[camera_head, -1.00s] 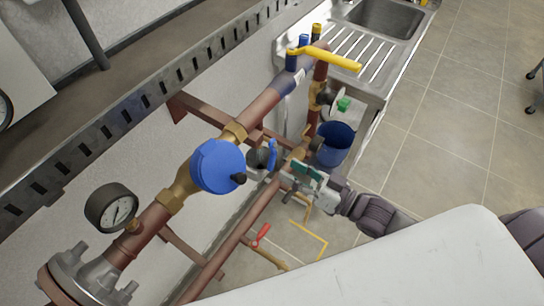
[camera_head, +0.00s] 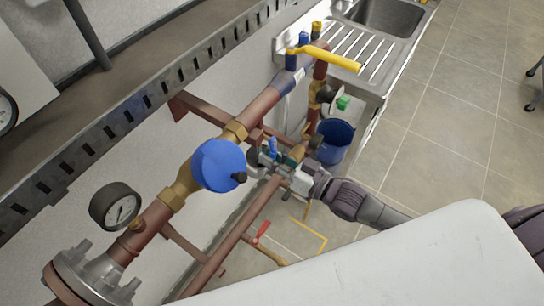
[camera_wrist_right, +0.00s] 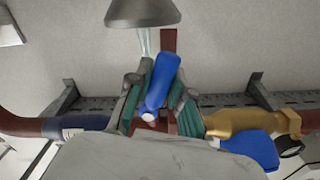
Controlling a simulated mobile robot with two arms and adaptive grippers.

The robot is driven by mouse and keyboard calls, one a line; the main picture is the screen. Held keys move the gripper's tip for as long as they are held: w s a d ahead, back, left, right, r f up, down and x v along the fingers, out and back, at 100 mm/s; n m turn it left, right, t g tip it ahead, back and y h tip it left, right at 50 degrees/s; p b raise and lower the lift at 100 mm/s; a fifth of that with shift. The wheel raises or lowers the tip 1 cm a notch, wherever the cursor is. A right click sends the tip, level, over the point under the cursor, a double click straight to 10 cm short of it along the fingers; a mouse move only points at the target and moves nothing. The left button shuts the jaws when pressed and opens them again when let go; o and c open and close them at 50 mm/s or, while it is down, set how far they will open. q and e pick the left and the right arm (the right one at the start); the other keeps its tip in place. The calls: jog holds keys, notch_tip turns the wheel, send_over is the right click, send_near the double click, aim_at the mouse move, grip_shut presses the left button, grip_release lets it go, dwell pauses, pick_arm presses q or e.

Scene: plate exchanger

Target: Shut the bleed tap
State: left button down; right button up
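A small tap with a blue lever (camera_head: 273,147) sits low on the pipework, behind the blue-capped brass valve; I take it to be the bleed tap. My right gripper (camera_head: 281,160) is at this tap, with its green-padded fingers partly hidden among pipes. In the right wrist view, the blue lever (camera_wrist_right: 161,84) stands tilted between the two fingers (camera_wrist_right: 162,100). The fingers are apart, one on each side of the lever. Firm contact on both sides does not show. My left gripper is out of view.
A red-handled tap (camera_head: 262,230) is on a lower pipe. A yellow lever (camera_head: 328,57) sits above. A pressure gauge (camera_head: 117,207) and the blue-capped valve (camera_head: 218,165) are on the main pipe. A blue bucket (camera_head: 334,139) stands behind my gripper, below the sink (camera_head: 385,22).

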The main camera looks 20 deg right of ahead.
jog(key=shift+r, duration=0.1)
grip_shut()
jog(key=m, duration=0.1)
jog(key=m+p, duration=0.1)
jog(key=a+m+p, duration=0.1)
jog(key=shift+s+r, duration=0.3)
jog(key=shift+s, duration=0.05)
jog(key=shift+s+a+r+m+p, duration=0.25)
jog(key=shift+r+m+p, duration=0.3)
jog(key=shift+m, duration=1.3)
jog(key=shift+s+a+r+m+p, duration=0.25)
jog(key=shift+r+m, duration=0.45)
jog(key=shift+m, duration=1.2)
jog(key=shift+s+a+r+m+p, duration=0.2)
jog(key=shift+r+m+p, duration=0.4)
jog(key=shift+m, duration=1.25)
jog(key=shift+a+r, duration=0.1)
jog(key=o, duration=0.8)
grip_release()
jog(key=shift+w, duration=0.1)
